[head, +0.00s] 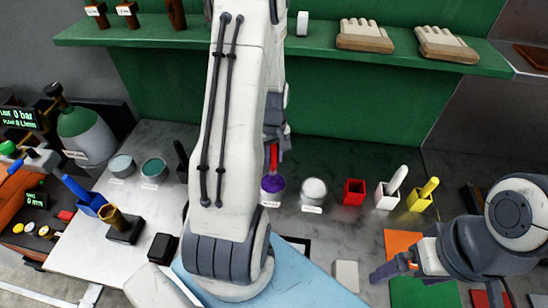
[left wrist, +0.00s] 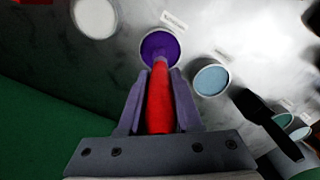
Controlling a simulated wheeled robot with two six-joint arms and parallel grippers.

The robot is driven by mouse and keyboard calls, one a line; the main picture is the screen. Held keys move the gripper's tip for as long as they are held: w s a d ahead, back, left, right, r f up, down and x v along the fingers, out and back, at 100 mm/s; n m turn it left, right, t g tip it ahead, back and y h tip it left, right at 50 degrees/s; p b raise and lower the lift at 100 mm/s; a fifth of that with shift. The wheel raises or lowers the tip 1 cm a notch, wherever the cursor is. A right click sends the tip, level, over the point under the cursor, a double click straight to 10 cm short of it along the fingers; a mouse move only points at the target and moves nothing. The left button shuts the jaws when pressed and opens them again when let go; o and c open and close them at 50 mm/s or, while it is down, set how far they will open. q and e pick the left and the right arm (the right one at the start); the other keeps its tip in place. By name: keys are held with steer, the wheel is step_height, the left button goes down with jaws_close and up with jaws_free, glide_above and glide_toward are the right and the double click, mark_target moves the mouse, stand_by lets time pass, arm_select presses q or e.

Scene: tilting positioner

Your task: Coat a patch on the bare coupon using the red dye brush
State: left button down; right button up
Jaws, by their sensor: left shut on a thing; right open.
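My left gripper (head: 274,147), partly hidden behind my own arm in the head view, is shut on the red dye brush (head: 273,156). In the left wrist view the red handle (left wrist: 160,100) lies between both fingers. The brush's far end points at a pot of purple dye (head: 272,186), which also shows in the left wrist view (left wrist: 160,46). I cannot tell how deep the tip is. The red holder (head: 354,192) stands empty. My right gripper (head: 388,271) is open and empty at the lower right. I cannot pick out the bare coupon for certain.
A white pot (head: 314,191) stands right of the purple one; a light blue pot (left wrist: 211,78) is near it. White (head: 388,198) and yellow (head: 419,200) brush holders stand at the right. A pale block (head: 346,275) lies in front. A shelf (head: 470,56) crosses the back.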

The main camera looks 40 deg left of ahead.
arm_select(q)
step_height(320, 180, up, 5)
steer(key=p, duration=0.4)
steer(key=shift+r, duration=0.1)
stand_by(0.7)
